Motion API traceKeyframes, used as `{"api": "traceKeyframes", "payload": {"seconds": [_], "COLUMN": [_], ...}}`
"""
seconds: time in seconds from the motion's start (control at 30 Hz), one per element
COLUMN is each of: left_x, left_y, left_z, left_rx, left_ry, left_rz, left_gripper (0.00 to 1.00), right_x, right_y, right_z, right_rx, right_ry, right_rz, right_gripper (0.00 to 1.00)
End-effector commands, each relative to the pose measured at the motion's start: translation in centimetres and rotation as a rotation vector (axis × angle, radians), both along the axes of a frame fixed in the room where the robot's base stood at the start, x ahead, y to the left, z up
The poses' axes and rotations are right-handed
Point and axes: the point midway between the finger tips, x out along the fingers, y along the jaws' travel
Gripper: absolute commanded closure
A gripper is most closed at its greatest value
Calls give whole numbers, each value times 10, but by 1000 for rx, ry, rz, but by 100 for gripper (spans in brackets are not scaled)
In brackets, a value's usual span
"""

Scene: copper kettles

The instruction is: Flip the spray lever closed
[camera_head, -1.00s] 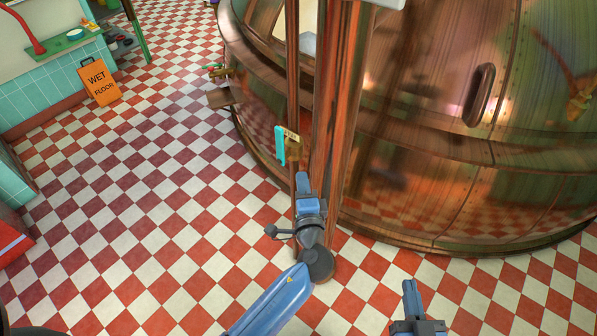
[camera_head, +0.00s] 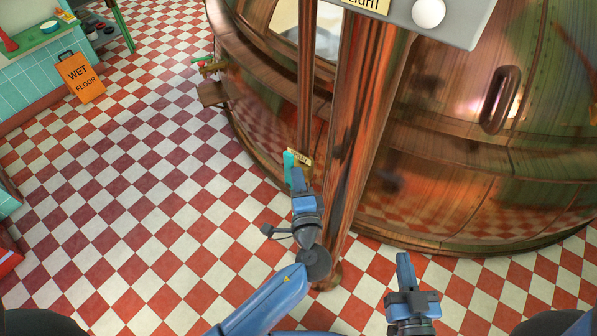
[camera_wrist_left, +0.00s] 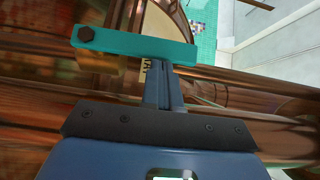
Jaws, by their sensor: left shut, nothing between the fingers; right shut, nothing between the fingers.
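The spray lever is a teal handle (camera_head: 289,165) beside a small yellow label (camera_head: 302,156) on a thin copper pipe. It hangs roughly upright in the head view, its lower part near my left gripper (camera_head: 297,174). My left gripper is shut and empty. In the left wrist view the teal lever (camera_wrist_left: 140,44) lies across the picture by the tips of my left gripper (camera_wrist_left: 158,70), with a dark bolt at its left end. I cannot tell whether they touch. My right gripper (camera_head: 403,258) is shut and empty, lower right, away from the lever.
A thick copper post (camera_head: 348,120) stands just right of the lever. The big copper kettle (camera_head: 450,150) fills the right side. A grey box (camera_head: 445,18) with a white knob is at the top. An orange wet-floor sign (camera_head: 81,78) stands far left; the checkered floor between is clear.

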Motion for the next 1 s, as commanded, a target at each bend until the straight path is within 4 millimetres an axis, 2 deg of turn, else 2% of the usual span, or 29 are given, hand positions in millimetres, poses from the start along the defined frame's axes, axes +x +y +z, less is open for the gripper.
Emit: {"api": "traceKeyframes", "payload": {"seconds": [0.67, 0.87, 1.0], "left_x": [-2, 2, 7], "left_y": [1, 6, 14], "left_z": [2, 8, 13], "left_rx": [-12, -65, -135], "left_ry": [7, 44, 96], "left_rz": [0, 2, 4], "left_gripper": [100, 100, 100], "right_x": [0, 0, 0], "right_y": [0, 0, 0], "right_z": [4, 17, 33], "right_rx": [0, 0, 0], "right_ry": [1, 1, 1], "right_rz": [0, 0, 0], "right_gripper": [100, 100, 100]}}
